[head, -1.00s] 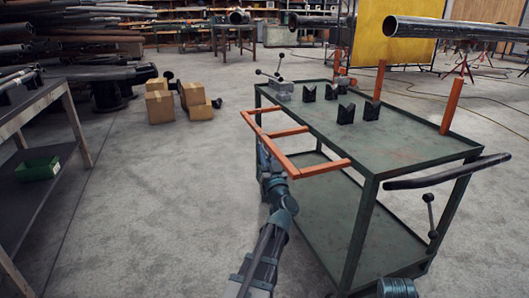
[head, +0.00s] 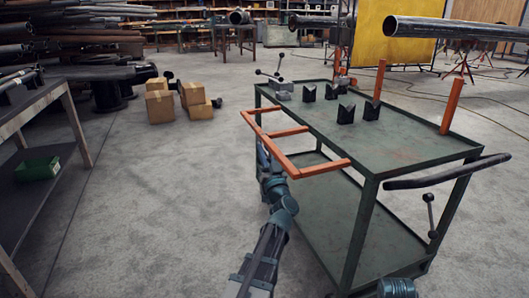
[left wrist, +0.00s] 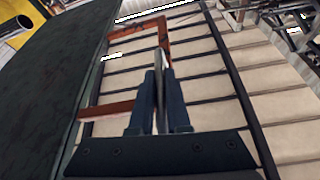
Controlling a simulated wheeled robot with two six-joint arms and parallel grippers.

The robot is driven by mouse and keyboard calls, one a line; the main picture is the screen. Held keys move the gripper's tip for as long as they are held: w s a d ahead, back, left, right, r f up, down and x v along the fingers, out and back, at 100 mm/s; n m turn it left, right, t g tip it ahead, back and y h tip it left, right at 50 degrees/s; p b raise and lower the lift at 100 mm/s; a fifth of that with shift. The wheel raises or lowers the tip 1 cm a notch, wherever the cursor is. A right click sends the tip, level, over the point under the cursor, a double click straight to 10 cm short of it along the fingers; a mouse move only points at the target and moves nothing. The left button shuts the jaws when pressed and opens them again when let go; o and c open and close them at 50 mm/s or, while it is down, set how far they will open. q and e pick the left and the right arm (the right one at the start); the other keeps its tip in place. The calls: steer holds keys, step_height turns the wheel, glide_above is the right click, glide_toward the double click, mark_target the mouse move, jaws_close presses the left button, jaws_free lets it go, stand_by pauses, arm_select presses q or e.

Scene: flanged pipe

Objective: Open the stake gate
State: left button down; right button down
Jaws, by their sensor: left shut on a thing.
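The orange stake gate (head: 325,166) is a frame of bars on the left long side of the green cart (head: 400,140). It sticks out sideways from the cart's top edge and lies about level with the top. My left gripper (head: 263,150) is at the gate's outer rail, partly hidden by the rail and my arm. In the left wrist view the two fingers (left wrist: 159,75) are closed together on the outer rail, with the gate's orange end bar (left wrist: 180,27) beyond them. My right gripper is out of view.
Black V-blocks (head: 346,113) and a grey clamp (head: 282,90) stand on the cart top. Orange posts (head: 451,105) rise at its far side. A steel pipe (head: 455,29) is at the upper right. Cardboard boxes (head: 160,106) sit on the floor; the floor left of the cart is clear.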

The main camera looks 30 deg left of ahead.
mark_target(262, 135)
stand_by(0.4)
arm_select(q)
steer(key=shift+s+a+r+m+p, duration=0.1)
steer(key=shift+r+m+p, duration=0.3)
steer(key=shift+r+p, duration=0.2)
steer(key=r+m+h+p, duration=0.1)
steer(key=p, duration=0.1)
steer(key=r+m+t+p, duration=0.1)
steer(key=r+m+p, duration=0.1)
steer(key=r+m+h+p, duration=0.1)
steer(key=r+m+p, duration=0.1)
steer(key=shift+s+a+r+t+h, duration=0.2)
steer(key=shift+s+t+h, duration=0.1)
steer(key=shift+t, duration=0.1)
steer(key=shift+w+d+r+m+p, duration=0.15)
steer(key=shift+r+m+p, duration=0.15)
steer(key=shift+r+p, duration=0.7)
steer(key=shift+f, duration=0.1)
steer(key=c, duration=0.9)
jaws_free()
